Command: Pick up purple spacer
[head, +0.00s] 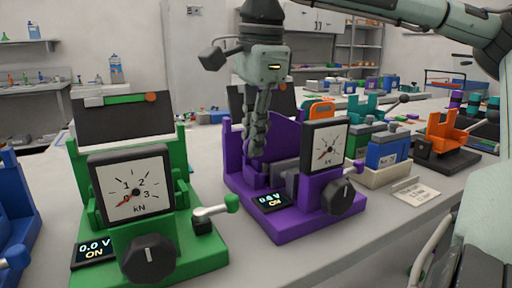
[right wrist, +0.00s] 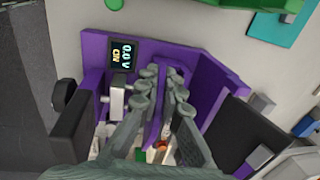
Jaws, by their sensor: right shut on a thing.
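The purple cycler (head: 290,222) stands on the bench in the middle of the head view, with a dial gauge, a black knob and a small display. My right gripper (head: 256,145) points down into its bay from above, between the purple back wall and the gauge. In the right wrist view my right gripper (right wrist: 160,88) is shut on a narrow upright purple piece, which looks like the purple spacer (right wrist: 160,112). The spacer's lower end and any contact with the cycler are hard to make out. In the head view the spacer is hidden. My left gripper is not in view.
A green cycler (head: 150,255) with a large gauge and a side crank stands close at the left. A blue one (head: 18,225) is cut off at the left edge. The bench front is clear.

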